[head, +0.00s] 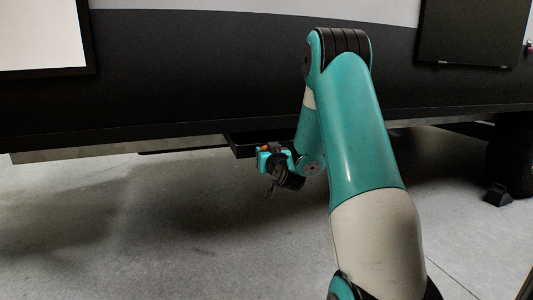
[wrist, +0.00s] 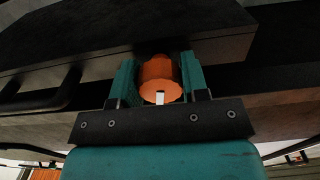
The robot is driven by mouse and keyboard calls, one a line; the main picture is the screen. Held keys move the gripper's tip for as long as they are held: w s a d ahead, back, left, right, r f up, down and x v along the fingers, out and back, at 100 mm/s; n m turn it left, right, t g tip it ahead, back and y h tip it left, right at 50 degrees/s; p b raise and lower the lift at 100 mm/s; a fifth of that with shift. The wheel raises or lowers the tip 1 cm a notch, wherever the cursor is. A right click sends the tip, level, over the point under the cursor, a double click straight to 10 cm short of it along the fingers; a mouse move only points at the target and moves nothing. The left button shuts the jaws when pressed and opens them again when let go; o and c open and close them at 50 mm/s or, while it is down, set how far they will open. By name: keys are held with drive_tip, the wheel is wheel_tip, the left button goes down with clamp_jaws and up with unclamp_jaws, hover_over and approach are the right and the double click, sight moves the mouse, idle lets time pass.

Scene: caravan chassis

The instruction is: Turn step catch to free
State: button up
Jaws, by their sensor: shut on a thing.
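The step catch is an orange round knob (wrist: 159,80) with a small white mark on its face, seen in the wrist view below the dark step. My gripper (wrist: 158,84) has its two teal fingers on either side of the knob, shut on it. In the head view my gripper (head: 264,160) is at the caravan's lower edge, by the dark step (head: 240,144), with a small bit of orange showing at it. The rest of the catch is hidden there behind my gripper and arm.
The caravan's dark side (head: 200,70) runs across the head view just above my gripper. A black wheel chock (head: 497,196) stands on the floor by the wheel at the right. A dark bar handle (wrist: 45,100) shows left of the fingers. The concrete floor at the left is clear.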

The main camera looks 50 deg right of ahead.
drive_tip(key=m+p, duration=0.1)
drive_tip(key=m, duration=0.3)
drive_tip(key=shift+a+r+m, duration=0.1)
drive_tip(key=shift+m, duration=0.2)
drive_tip(key=m+p, duration=0.1)
drive_tip(key=m, duration=0.2)
drive_tip(key=shift+w+m, duration=0.1)
drive_tip(key=shift+m, duration=0.2)
drive_tip(key=m+p, duration=0.1)
drive_tip(key=m, duration=0.2)
drive_tip(key=shift+m, duration=0.3)
drive_tip(key=shift+a+m+p, duration=0.1)
drive_tip(key=shift+m+p, duration=0.4)
drive_tip(key=shift+m, duration=1.2)
drive_tip(key=o, duration=0.9)
